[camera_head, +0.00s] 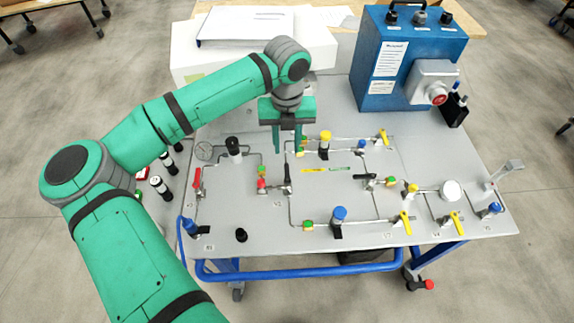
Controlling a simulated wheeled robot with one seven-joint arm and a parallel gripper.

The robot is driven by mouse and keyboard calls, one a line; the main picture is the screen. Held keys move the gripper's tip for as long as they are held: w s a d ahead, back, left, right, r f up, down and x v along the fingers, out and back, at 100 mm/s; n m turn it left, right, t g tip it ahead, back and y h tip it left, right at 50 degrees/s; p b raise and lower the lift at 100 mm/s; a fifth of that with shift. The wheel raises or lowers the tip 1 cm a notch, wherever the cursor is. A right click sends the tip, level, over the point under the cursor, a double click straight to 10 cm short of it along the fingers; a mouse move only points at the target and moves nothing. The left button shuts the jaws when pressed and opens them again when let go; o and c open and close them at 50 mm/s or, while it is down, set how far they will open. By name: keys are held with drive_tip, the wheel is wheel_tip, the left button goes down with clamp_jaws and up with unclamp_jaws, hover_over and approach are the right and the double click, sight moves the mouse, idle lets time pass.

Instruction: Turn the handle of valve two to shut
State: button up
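The analyser panel (250,222) is a grey board with thin pipes and several valves. A small faint label in its left middle seems to read V2, though it is too small to be sure. Just above that label sits a valve with a dark handle (287,183) beside a red fitting (262,185); the handle's exact angle is hard to tell. My gripper (287,146) is green and points down over the panel, above and behind that valve in the picture. Its two fingers are apart, with nothing seen between them. I cannot tell its height above the pipes.
A red-handled valve (198,180) stands at left, with a black-topped part (234,148) near it. A yellow-topped part (325,140) is close right of my gripper, and a blue-topped part (339,214) is in front. A blue box (385,60) stands at the back right.

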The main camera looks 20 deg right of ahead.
sight(287, 171)
wheel_tip(287, 171, down, 9)
drive_tip(key=shift+a, duration=0.15)
drive_tip(key=shift+d+f, duration=0.2)
drive_tip(key=shift+f, duration=0.6)
clamp_jaws()
